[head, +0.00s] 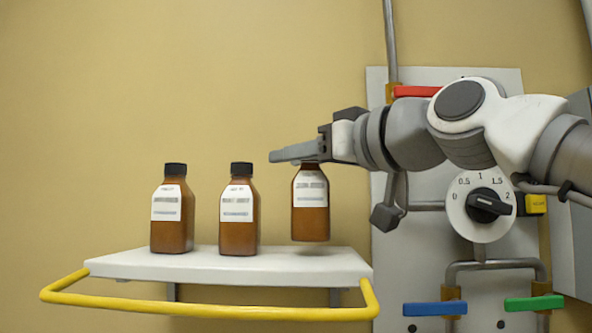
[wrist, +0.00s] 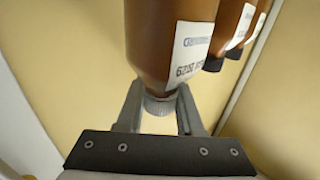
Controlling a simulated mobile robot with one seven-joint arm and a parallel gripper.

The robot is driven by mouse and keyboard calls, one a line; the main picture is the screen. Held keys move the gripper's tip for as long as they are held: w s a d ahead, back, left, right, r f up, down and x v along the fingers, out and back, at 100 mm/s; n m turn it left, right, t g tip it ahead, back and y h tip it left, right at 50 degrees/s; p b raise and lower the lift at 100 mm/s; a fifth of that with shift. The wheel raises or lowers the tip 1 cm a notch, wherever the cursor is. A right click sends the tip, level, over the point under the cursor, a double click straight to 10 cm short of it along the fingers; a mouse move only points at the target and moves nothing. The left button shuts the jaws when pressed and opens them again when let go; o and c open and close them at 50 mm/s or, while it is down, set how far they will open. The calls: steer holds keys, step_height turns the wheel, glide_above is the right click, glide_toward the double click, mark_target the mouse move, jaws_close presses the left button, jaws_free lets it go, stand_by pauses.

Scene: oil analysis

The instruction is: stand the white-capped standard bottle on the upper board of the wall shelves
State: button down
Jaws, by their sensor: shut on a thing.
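The held brown bottle (head: 311,218) hangs upright with a white label over the right end of a white shelf board (head: 140,266). A small gap and a shadow show beneath its base. My gripper (head: 292,153) is shut on its neck and cap, reaching in from the right. In the wrist view the fingers (wrist: 160,112) close around a pale grey-white ribbed cap (wrist: 158,103) below the brown body (wrist: 170,45). In the head view the fingers hide the cap. Only one shelf board shows.
Two black-capped brown bottles (head: 172,215) (head: 239,215) stand on the board, left of the held one. A yellow rail (head: 210,311) runs around the front. A grey panel (head: 400,270) with a dial (head: 482,206), pipes and coloured handles is at right.

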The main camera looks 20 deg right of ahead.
steer(key=shift+f, duration=0.75)
steer(key=shift+f, duration=0.1)
steer(key=shift+f+b, duration=0.15)
steer(key=shift+b, duration=0.15)
steer(key=c, duration=0.5)
jaws_free()
steer(key=shift+c, duration=0.2)
steer(key=shift+r, duration=0.2)
steer(key=shift+r+p, duration=0.2)
steer(key=shift+p, duration=0.2)
steer(key=b+v, duration=0.3)
steer(key=v, duration=0.9)
steer(key=shift+f, duration=0.15)
